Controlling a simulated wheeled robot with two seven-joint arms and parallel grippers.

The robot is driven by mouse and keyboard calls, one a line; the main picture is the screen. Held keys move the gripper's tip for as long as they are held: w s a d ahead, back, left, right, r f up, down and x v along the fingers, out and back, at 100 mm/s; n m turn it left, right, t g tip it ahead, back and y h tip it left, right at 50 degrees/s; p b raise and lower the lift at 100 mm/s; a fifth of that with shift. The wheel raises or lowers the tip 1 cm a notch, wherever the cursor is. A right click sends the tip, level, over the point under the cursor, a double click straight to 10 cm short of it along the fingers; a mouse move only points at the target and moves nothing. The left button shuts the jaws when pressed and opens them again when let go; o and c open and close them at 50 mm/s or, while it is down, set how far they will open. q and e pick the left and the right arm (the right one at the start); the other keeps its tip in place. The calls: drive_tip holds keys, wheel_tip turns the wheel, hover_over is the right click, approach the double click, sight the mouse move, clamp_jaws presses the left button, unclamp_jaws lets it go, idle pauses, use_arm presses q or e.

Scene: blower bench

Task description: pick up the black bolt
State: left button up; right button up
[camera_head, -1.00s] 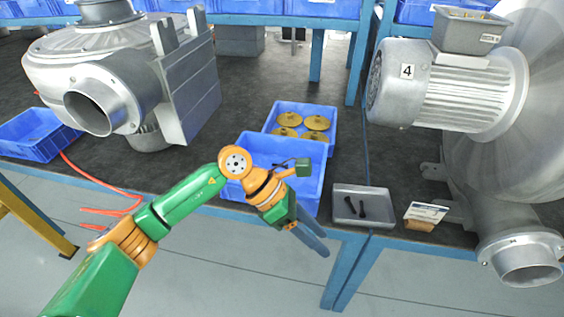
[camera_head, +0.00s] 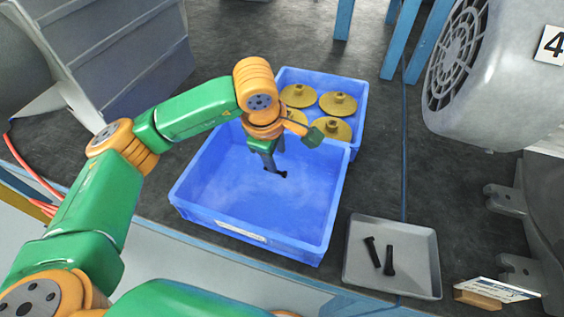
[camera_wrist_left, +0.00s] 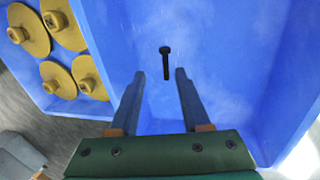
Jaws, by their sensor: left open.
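A black bolt (camera_wrist_left: 165,63) lies in the front blue bin (camera_head: 205,180). In the head view the bolt (camera_head: 283,174) shows only partly beside my left gripper's fingers. My left gripper (camera_head: 270,168) points down into this bin and is open and empty. In the left wrist view its fingertips (camera_wrist_left: 160,74) are apart, with the bolt's lower end between them in the picture and its head beyond them. I cannot tell the height of the fingers above the bin floor. My right gripper is not in view.
A second blue bin (camera_head: 361,92) with several yellow flanged parts (camera_head: 338,104) adjoins behind. A grey tray (camera_head: 415,265) at right holds two black bolts (camera_head: 389,260). A card on a small stand (camera_head: 490,290) and a motor housing (camera_head: 500,80) stand farther right.

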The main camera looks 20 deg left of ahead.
sight(275, 177)
use_arm(q)
drive_tip(key=f, duration=0.3)
drive_tip(key=f+p, duration=0.1)
drive_tip(key=f, duration=0.1)
drive_tip(key=shift+w+a, duration=0.1)
drive_tip(key=shift+a, duration=0.15)
drive_tip(key=c, duration=0.6)
clamp_jaws()
